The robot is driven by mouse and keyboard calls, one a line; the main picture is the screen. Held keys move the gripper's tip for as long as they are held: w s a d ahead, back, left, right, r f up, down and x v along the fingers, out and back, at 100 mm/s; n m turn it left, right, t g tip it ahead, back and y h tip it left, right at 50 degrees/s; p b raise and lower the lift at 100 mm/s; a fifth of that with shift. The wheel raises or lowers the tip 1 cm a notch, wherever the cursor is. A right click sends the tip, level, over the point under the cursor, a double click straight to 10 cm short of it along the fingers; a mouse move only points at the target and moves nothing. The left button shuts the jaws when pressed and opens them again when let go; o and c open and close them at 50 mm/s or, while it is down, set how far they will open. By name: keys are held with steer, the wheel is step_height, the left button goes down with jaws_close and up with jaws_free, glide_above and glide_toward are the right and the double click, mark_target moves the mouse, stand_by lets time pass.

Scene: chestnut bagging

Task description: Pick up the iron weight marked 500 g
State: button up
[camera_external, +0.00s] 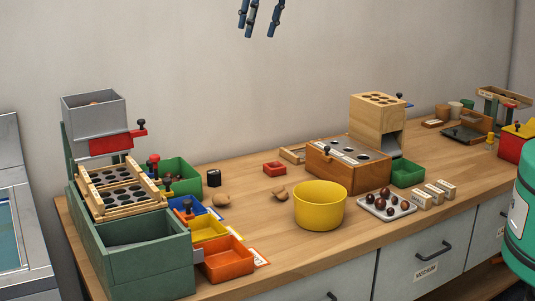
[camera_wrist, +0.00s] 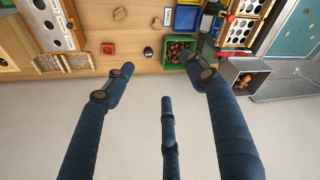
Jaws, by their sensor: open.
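A small dark cylinder (camera_external: 214,178) that looks like the iron weight stands upright on the wooden bench, right of the green bin. It also shows as a small black round shape in the wrist view (camera_wrist: 148,52). Its marking is too small to read in either view. My gripper (camera_external: 258,32) hangs at the top of the external view, high above the back of the bench and well apart from the weight. In the wrist view my gripper (camera_wrist: 157,72) has its dark blue fingers spread wide, with nothing between them.
A green bin (camera_external: 181,175) stands left of the weight and holds chestnuts in the wrist view. A red tray (camera_external: 274,169), a yellow bowl (camera_external: 319,207) and two brown lumps are to its right. Blue, yellow and orange bins stand in front left. A wall is behind the bench.

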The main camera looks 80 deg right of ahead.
steer(key=w+d+f+g, duration=0.1)
steer(key=w+d+f, duration=0.35)
steer(key=f, duration=0.35)
steer(key=w+d+f, duration=0.3)
steer(key=w+f, duration=0.3)
steer(key=f, duration=0.1)
glide_above(214, 172)
steer(key=s, duration=0.2)
step_height(214, 172, down, 18)
steer(key=shift+w+d+f+g+p, duration=0.1)
steer(key=shift+w+d+g+p, duration=0.15)
steer(key=shift+p, duration=0.2)
steer(key=f, duration=0.5)
steer(key=w+f, duration=0.1)
steer(key=f, duration=0.2)
steer(key=shift+f+b, duration=0.2)
steer(key=shift+b, duration=0.1)
steer(key=shift+f, duration=0.1)
steer(key=shift+w+a+f, duration=0.1)
steer(key=shift+w+f, duration=0.1)
steer(key=shift+f, duration=1.1)
steer(key=shift+w+a+f, duration=0.1)
steer(key=shift+w+f, duration=0.05)
steer(key=shift+f, duration=1.1)
